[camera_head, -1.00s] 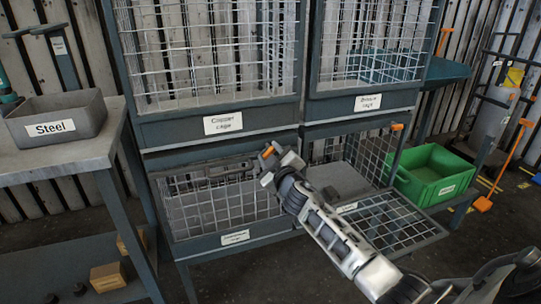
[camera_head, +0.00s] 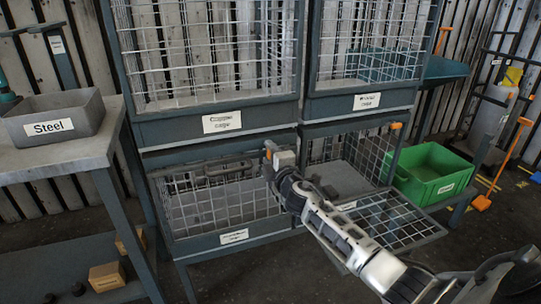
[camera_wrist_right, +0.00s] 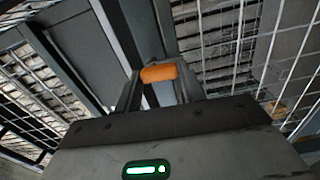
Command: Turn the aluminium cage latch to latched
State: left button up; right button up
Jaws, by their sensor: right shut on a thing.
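The aluminium cage (camera_head: 234,238) is the lower left wire cage, with a white label on its front rail too blurred to read. Its front mesh stands upright. Its orange latch handle (camera_head: 268,150) is at the cage's upper right, by the post between the two lower cages. My right gripper (camera_head: 276,156) is shut on this latch handle. In the right wrist view the orange handle (camera_wrist_right: 158,73) sits between the fingertips (camera_wrist_right: 160,82). The gripper and wrist hide part of the latch, so its exact angle is hard to tell. My left gripper is not in view.
The lower right cage has its mesh door (camera_head: 392,222) folded down, and an orange latch (camera_head: 396,125) at its upper right. A green crate (camera_head: 432,172) stands to the right. A grey Steel bin (camera_head: 55,115) is on the left bench (camera_head: 75,155). Two caged compartments are above.

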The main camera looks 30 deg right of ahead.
jog(key=shift+f+n, duration=0.1)
jog(key=shift+n, duration=0.3)
jog(key=o, duration=1)
jog(key=shift+s, duration=0.1)
jog(key=shift+p+v, duration=0.55)
jog(key=shift+v, duration=7.35)
jog(key=shift+a, duration=0.1)
